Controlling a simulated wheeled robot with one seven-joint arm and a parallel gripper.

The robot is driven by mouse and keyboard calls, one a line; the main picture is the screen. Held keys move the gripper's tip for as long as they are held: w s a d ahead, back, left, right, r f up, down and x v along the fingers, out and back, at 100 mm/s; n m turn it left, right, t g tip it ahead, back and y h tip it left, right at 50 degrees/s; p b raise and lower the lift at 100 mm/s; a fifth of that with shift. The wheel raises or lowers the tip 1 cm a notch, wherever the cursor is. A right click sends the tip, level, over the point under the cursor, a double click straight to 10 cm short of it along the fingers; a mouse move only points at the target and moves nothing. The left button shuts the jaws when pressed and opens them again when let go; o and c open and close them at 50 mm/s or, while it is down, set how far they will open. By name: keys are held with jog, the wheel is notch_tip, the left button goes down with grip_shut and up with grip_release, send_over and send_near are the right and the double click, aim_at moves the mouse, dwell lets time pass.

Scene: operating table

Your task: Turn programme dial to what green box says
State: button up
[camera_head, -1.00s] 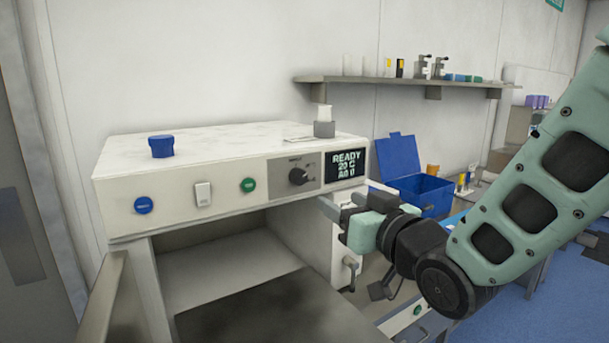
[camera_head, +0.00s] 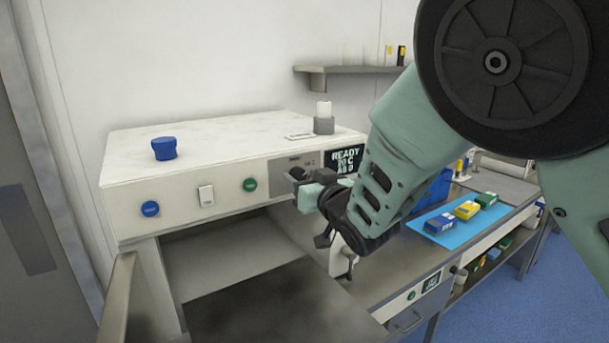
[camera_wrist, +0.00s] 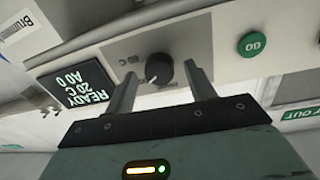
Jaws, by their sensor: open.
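The programme dial (camera_wrist: 158,69) is a black knob with a pale pointer mark on the machine's front panel. In the head view the dial (camera_head: 298,173) is partly hidden behind my gripper (camera_head: 305,185). In the wrist view my gripper (camera_wrist: 163,88) is open, with one finger on each side of the dial; I cannot tell whether they touch it. The display (camera_wrist: 79,90) beside the dial reads READY, 20 C, A0 0. A green box (camera_head: 487,199) lies on a blue mat to the right; its writing is too small to read.
A yellow box (camera_head: 467,210) and a blue box (camera_head: 440,223) lie on the blue mat (camera_head: 425,229). The machine's panel also has a green button (camera_head: 250,185), a white switch (camera_head: 206,196) and a blue button (camera_head: 150,209). A blue jar (camera_head: 164,149) stands on top.

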jog(key=c, duration=1)
jog(key=shift+f+n+b, duration=0.15)
jog(key=shift+n+b, duration=0.25)
jog(key=shift+b, duration=0.3)
jog(key=n+b, duration=0.2)
jog(key=b, duration=0.1)
jog(key=shift+f, duration=0.15)
jog(key=n+b, duration=0.3)
jog(key=b, duration=0.1)
jog(key=shift+n, duration=0.3)
jog(key=n+b, duration=0.4)
jog(key=shift+y+b, duration=0.3)
jog(key=shift+y, duration=0.1)
jog(key=shift+n+b, duration=0.75)
jog(key=shift+n, duration=0.15)
jog(key=shift+r, duration=0.2)
